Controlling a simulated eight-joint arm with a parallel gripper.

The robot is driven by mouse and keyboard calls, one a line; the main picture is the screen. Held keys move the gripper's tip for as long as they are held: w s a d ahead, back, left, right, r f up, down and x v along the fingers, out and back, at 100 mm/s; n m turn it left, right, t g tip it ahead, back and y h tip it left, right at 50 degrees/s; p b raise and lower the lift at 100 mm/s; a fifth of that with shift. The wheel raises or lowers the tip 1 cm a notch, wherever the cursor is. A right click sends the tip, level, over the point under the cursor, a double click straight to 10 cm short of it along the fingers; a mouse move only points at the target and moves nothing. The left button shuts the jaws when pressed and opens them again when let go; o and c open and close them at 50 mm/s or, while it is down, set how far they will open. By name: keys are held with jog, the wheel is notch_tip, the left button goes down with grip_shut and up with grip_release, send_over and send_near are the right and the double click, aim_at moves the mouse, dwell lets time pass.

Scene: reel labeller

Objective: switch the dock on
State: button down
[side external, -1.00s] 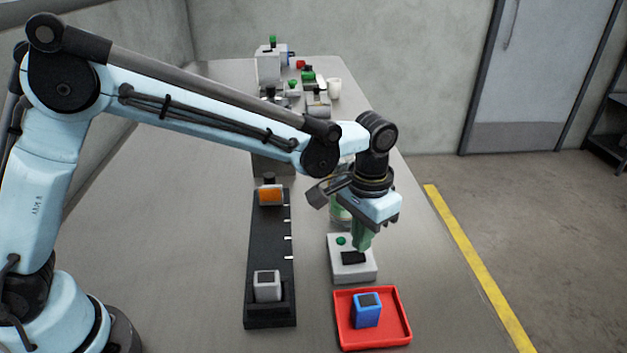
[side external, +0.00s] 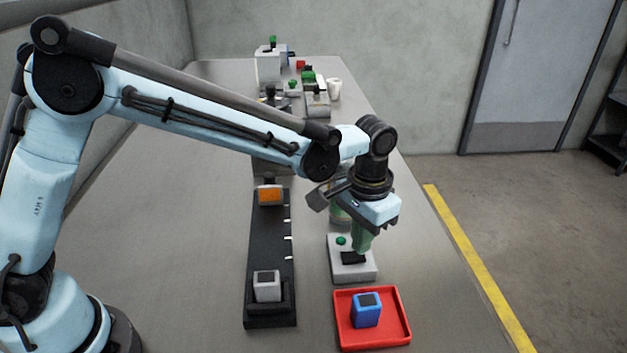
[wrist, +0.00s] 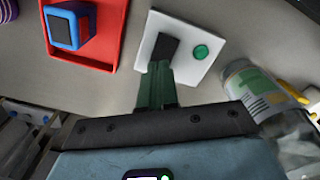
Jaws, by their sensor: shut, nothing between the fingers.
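A white switch box (side external: 340,268) stands on the table behind the red tray. It has a black rocker (side external: 352,259) and a round green button or lamp (side external: 341,240). In the wrist view the box (wrist: 186,78) shows with its black rocker (wrist: 164,49) and green round part (wrist: 201,52). My gripper (side external: 360,252) is shut and empty, its green fingers pointing down. Its fingertips (wrist: 157,66) are at the near edge of the rocker in the wrist view. I cannot tell whether they touch it, and they hide part of it.
A red tray (side external: 403,335) holding a blue block (side external: 367,312) lies in front of the box. A black rail (side external: 270,232) to the left bears a grey block (side external: 267,286) and an orange-faced one (side external: 270,195). A labelled jar (wrist: 258,92) stands close beside my gripper.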

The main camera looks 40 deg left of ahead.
jog(key=shift+f, duration=0.65)
dwell(0.3)
jog(key=shift+r, duration=3.55)
jog(key=shift+a, duration=0.1)
jog(key=s+a+r+n+t, duration=0.1)
jog(key=s+a+r+t, duration=0.15)
jog(key=a, duration=0.35)
jog(key=s+a+r+n+t, duration=0.1)
jog(key=s+a+r, duration=0.2)
jog(key=a, duration=0.3)
jog(key=s+a+f+n+t, duration=0.1)
jog(key=s+a+f+t, duration=0.1)
jog(key=s+a, duration=0.5)
jog(key=shift+s+a+f+t, duration=0.25)
jog(key=shift+a+f+t, duration=0.15)
jog(key=shift+t, duration=0.45)
